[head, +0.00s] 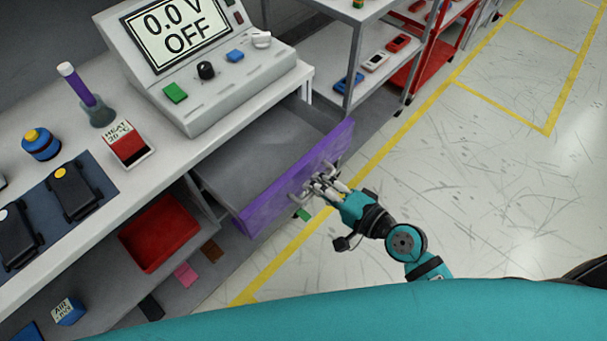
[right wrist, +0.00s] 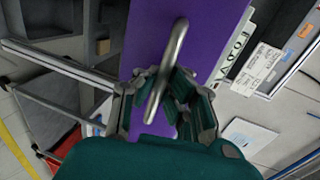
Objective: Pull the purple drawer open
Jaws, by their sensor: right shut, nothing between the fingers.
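The purple drawer (head: 268,203) stands pulled out from under the white workbench, its grey inside visible and empty where I can see it. Its purple front also shows in the right wrist view (right wrist: 205,25). A metal bar handle (right wrist: 173,62) is on that front. My right gripper (head: 318,184) is at the handle, in front of the purple face. In the right wrist view the fingers (right wrist: 165,88) are beside the handle bar, shut with nothing held between them. My left gripper is not in view.
A power supply (head: 200,70) reading "0.0 V OFF" stands on the workbench (head: 130,190) above the drawer. A red tray (head: 160,232) sits on the lower shelf. A grey shelf rack (head: 320,48) stands beyond the drawer. The floor to the right (head: 480,180) is clear.

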